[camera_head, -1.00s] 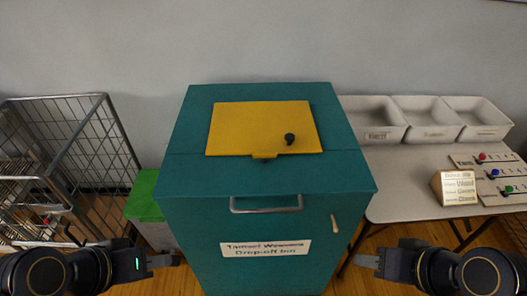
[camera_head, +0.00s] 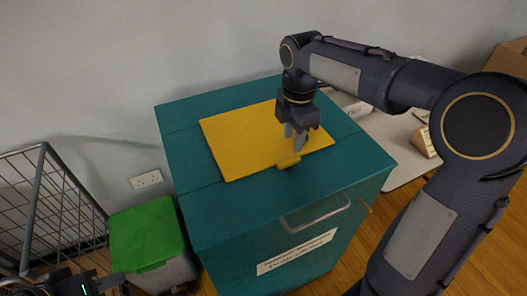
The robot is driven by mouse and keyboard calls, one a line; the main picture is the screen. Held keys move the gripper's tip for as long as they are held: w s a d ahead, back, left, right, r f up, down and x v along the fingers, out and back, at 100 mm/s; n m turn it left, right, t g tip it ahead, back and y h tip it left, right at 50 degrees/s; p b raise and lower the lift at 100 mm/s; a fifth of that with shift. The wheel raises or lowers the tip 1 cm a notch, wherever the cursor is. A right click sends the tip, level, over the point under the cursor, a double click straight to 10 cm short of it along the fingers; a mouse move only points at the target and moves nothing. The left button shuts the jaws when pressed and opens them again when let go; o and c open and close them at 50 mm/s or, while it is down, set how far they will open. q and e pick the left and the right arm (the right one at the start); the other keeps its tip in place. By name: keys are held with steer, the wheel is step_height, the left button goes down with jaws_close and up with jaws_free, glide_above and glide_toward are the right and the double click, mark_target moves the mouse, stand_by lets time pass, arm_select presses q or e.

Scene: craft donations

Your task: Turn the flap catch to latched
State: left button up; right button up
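The teal drop-off bin (camera_head: 215,210) stands in the middle, with a yellow flap (camera_head: 240,140) lying flat on its top. A small yellow tab (camera_head: 288,162) sticks out at the flap's front edge. The flap's black knob is hidden behind my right gripper (camera_head: 295,140), whose fingers point down over the flap's right part. I cannot tell whether they touch or hold the knob.
A green-lidded box (camera_head: 146,236) stands left of the bin, with a wire cage (camera_head: 40,215) further left. A table (camera_head: 395,150) with a white tray (camera_head: 350,106) and a wooden block (camera_head: 424,142) is behind my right arm. A cardboard box (camera_head: 508,58) is at the far right.

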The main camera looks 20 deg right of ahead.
mark_target(289, 160)
steer(key=shift+w+a+f, duration=0.15)
steer(key=shift+w+f, duration=0.05)
steer(key=shift+f, duration=0.05)
step_height(289, 160, down, 7)
steer(key=shift+f, duration=0.2)
jaws_close()
